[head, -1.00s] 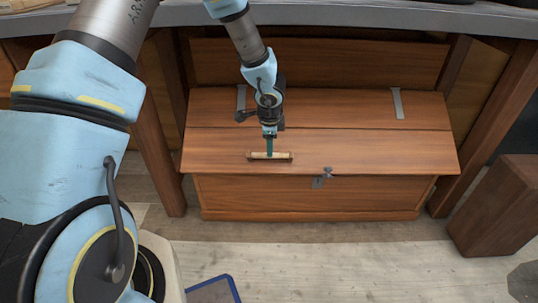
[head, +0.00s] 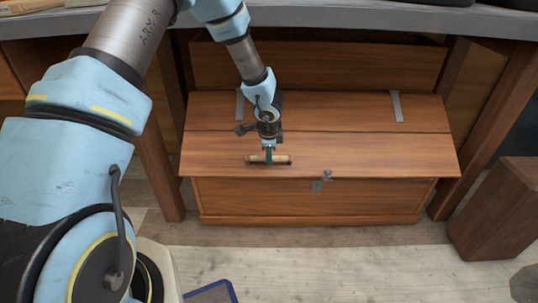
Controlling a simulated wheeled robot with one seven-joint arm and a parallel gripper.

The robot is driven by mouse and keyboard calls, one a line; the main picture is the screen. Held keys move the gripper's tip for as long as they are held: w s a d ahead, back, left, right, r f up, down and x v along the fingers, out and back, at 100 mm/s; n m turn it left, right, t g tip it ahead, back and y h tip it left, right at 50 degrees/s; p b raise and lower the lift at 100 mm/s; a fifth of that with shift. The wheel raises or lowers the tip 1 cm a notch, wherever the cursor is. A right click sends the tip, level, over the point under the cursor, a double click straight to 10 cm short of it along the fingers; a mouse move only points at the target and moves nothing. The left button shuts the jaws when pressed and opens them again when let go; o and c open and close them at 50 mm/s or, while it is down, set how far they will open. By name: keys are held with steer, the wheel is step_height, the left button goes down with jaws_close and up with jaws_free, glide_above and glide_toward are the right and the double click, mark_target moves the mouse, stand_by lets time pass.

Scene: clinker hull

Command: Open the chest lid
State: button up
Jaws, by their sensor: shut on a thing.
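A wooden chest (head: 290,198) stands on the floor under a bench. Its lid (head: 370,150) is down or nearly so; I cannot tell whether a small gap shows along its front edge. The fingers hide the middle of the handle.
The grey bench top (head: 350,22) runs above and behind the chest, with wooden legs (head: 163,160) on both sides. A brown wooden block (head: 495,210) stands at the right. The floor (head: 330,265) before the chest is clear. A blue-edged thing (head: 212,292) lies at the bottom.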

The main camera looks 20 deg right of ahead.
jaws_close()
stand_by(0.9)
